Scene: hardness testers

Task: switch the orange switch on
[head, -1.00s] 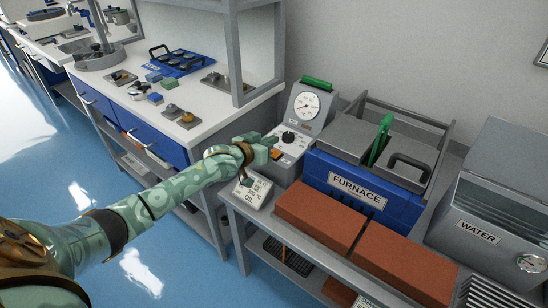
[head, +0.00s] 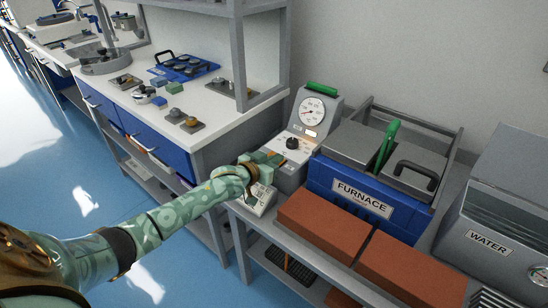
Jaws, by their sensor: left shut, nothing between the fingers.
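The grey tester (head: 318,107) with a round dial, a black knob (head: 292,143) and a green top handle stands on the grey bench, left of the furnace. The orange switch (head: 281,162) is low on its sloping front, small and partly hidden by my gripper. Its on or off position cannot be made out. My left gripper (head: 268,159) is shut and empty, its fingertips right at the switch; whether they touch it cannot be told. A small pale patch (head: 310,133) shows below the dial. My right gripper is out of view.
The blue furnace (head: 350,194) with grey lids and a green lever stands right of the tester. Red-brown blocks (head: 322,222) lie in front. A small OIL sign (head: 262,197) is below my gripper. The grey water tank (head: 502,205) is at the right.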

